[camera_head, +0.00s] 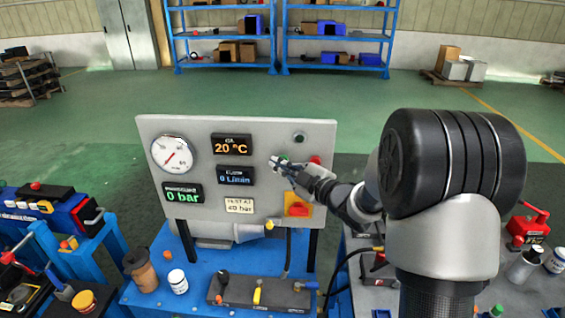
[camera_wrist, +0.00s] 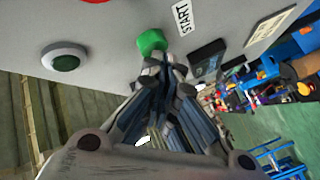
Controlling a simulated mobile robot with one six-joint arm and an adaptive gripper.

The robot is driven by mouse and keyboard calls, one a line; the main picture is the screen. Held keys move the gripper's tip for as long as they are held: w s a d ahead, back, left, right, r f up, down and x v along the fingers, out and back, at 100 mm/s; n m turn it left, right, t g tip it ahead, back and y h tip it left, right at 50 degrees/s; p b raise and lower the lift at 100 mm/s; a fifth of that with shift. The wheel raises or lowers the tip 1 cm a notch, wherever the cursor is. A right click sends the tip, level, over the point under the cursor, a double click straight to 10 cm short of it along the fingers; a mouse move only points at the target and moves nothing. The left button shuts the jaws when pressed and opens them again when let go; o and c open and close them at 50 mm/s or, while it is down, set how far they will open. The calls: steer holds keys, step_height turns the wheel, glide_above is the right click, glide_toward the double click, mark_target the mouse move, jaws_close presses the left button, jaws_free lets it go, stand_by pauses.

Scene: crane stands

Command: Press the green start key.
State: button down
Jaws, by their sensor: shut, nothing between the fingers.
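The green start key (camera_wrist: 151,41) sticks out of the grey panel beside a white START label (camera_wrist: 183,18) in the wrist view. In the head view only a small green bit of it (camera_head: 284,157) shows at my fingertips. My gripper (camera_head: 277,164) is shut and empty, pointing at the panel. In the wrist view its fingertips (camera_wrist: 163,62) are right at the key's lower edge; I cannot tell whether they touch it. The grey panel (camera_head: 265,128) stands upright on a blue bench.
A dark green lamp in a pale ring (camera_wrist: 65,58) sits beside the key. A red button (camera_head: 315,160) and a red-and-yellow switch (camera_head: 297,205) are close to my gripper. The displays read 20 °C (camera_head: 231,145) and 0 bar (camera_head: 182,194). A gauge (camera_head: 172,154) is at the left.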

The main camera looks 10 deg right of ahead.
steer(key=shift+w+d, duration=0.1)
steer(key=shift+w, duration=0.2)
steer(key=shift+s, duration=0.15)
stand_by(0.5)
steer(key=shift+s+a+b, duration=0.3)
steer(key=shift+s+b, duration=0.2)
steer(key=shift+s, duration=0.25)
steer(key=shift+s+a+b, duration=0.25)
steer(key=shift+s+b, duration=0.05)
steer(key=shift+s, duration=0.5)
steer(key=shift+s+a+b, duration=0.25)
steer(key=shift+s+a, duration=0.05)
steer(key=shift+s, duration=0.5)
steer(key=shift+s+a+b, duration=0.25)
steer(key=shift+s+b, duration=0.05)
steer(key=shift+s, duration=0.5)
